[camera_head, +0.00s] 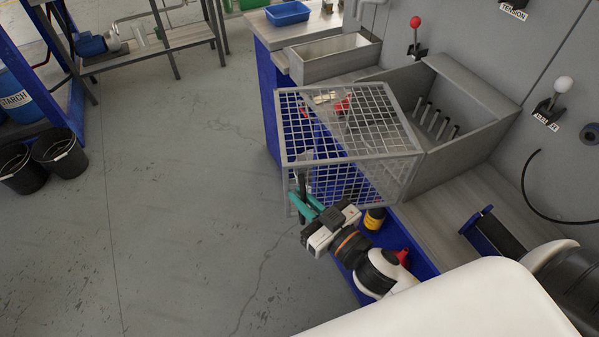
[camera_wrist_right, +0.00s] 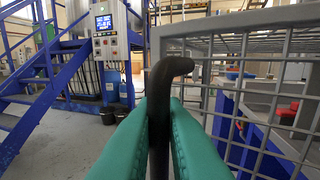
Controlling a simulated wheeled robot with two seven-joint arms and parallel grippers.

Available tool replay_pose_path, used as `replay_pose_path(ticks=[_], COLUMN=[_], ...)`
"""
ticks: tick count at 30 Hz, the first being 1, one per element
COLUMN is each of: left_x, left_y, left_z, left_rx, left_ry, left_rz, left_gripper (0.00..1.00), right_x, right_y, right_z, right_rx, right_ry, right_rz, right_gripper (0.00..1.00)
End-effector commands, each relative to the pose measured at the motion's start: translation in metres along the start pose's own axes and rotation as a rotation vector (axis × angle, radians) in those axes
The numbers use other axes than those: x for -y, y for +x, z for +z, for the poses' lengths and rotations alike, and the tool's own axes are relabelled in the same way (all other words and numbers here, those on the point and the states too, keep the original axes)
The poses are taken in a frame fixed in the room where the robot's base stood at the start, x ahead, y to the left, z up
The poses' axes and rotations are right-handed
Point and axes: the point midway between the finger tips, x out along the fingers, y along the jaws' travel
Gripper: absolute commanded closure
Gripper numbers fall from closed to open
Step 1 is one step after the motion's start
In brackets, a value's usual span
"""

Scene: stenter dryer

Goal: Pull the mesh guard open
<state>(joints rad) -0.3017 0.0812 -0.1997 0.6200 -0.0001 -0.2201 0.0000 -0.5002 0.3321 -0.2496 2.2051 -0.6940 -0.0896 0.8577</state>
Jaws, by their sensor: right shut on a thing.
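The mesh guard (camera_head: 352,159) is a grey wire box with a solid frame, standing out from the metal trough (camera_head: 455,110) over the blue cabinet. Its frame also shows in the right wrist view (camera_wrist_right: 240,23). A dark bent handle (camera_wrist_right: 160,85) stands at the guard's near left corner. My right gripper (camera_head: 306,203) has teal fingers and is at that corner, below the top frame. In the right wrist view its fingers (camera_wrist_right: 158,125) are shut around the handle, with the hooked top sticking out above them. My left gripper is not in view.
A grey panel with a red-knobbed lever (camera_head: 415,35) and a white-knobbed lever (camera_head: 555,95) rises behind the trough. A blue tray (camera_head: 287,13) sits at the back. Black buckets (camera_head: 60,153) stand far left. The floor left of the guard is clear.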

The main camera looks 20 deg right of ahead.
Motion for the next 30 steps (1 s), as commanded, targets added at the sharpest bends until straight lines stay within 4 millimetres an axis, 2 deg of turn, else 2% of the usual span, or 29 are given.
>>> replay_pose_path(ticks=[1,6,15,21,30], left_x=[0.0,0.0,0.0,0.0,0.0], left_y=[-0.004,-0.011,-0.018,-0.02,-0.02], left_z=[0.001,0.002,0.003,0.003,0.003], left_rx=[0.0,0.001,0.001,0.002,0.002], left_ry=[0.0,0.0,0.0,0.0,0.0], left_rz=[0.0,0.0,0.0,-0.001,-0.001], left_gripper=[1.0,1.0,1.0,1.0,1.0], right_x=[-0.004,-0.015,-0.022,-0.022,-0.022], right_y=[-0.012,-0.042,-0.077,-0.087,-0.09], right_z=[0.001,0.001,0.0,-0.001,-0.001], right_rx=[-0.007,-0.007,-0.006,-0.006,-0.005], right_ry=[-0.002,-0.002,-0.001,-0.001,0.0], right_rz=[0.045,0.175,0.325,0.366,0.376], right_gripper=[1.0,1.0,1.0,1.0,1.0])
